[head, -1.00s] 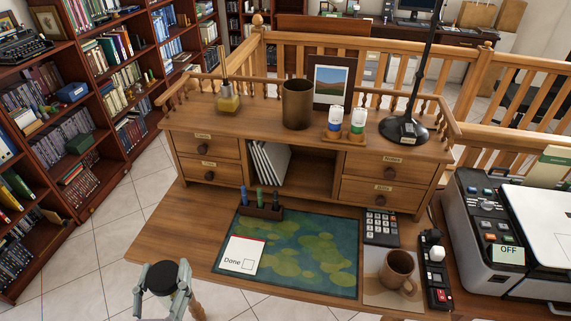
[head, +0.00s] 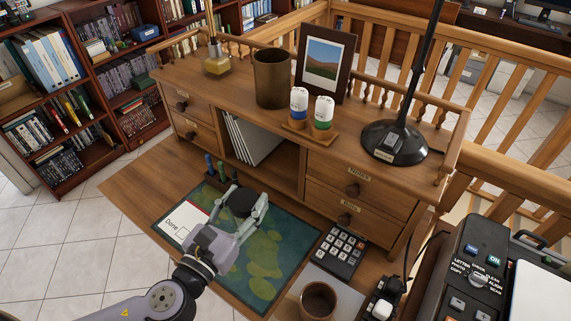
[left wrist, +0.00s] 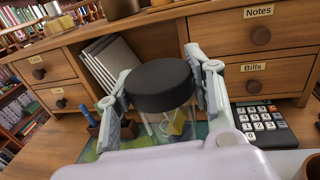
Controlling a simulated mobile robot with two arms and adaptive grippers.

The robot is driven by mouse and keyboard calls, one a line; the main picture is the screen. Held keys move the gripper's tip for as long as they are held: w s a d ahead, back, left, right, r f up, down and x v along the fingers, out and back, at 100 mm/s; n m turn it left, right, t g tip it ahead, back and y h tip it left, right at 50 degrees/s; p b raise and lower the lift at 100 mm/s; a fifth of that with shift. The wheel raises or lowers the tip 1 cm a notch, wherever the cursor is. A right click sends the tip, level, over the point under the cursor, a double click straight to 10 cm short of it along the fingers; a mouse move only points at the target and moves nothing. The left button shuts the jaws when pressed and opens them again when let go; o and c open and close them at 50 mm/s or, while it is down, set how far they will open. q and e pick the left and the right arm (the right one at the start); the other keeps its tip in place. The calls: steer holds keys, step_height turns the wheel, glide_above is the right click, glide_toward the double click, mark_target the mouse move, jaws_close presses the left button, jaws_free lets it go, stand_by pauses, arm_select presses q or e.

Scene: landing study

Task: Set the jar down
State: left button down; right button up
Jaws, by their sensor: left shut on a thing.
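A clear glass jar with a black lid (head: 240,202) is in my left gripper (head: 243,208), over the green and blue desk mat (head: 275,250). A small yellow thing (left wrist: 176,126) shows inside or through the clear glass. The jar looks about upright. The gripper hides most of its body in the head view, and its base is hidden, so I cannot tell whether it touches the mat. My right gripper is not in view.
A pen holder (head: 218,180) stands close behind the jar, and a "Done" card (head: 183,222) lies to the left. A calculator (head: 340,250) and a brown mug (head: 318,300) are to the right. The drawer hutch (head: 360,180) rises behind. The mat's right part is clear.

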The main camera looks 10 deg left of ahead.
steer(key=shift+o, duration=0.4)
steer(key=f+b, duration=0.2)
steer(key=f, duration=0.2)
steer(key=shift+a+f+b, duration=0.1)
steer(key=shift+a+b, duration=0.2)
steer(key=shift+b, duration=0.1)
arm_select(q)
steer(key=w+a+f+m+g+h+b, duration=0.1)
steer(key=w+a+f+m+h+b, duration=0.2)
steer(key=w, duration=0.5)
steer(key=w+d+n+p, duration=0.1)
steer(key=w+d+p, duration=0.4)
steer(key=w, duration=1.3)
steer(key=f+b, duration=0.1)
steer(key=f, duration=0.1)
steer(key=d+f+b, duration=0.1)
steer(key=f+b, duration=0.1)
steer(key=d+f+b, duration=0.1)
steer(key=f+b, duration=0.1)
steer(key=f, duration=0.1)
steer(key=shift+w+f, duration=0.15)
steer(key=shift+f, duration=0.2)
steer(key=shift+w+d, duration=0.1)
steer(key=shift+w, duration=0.05)
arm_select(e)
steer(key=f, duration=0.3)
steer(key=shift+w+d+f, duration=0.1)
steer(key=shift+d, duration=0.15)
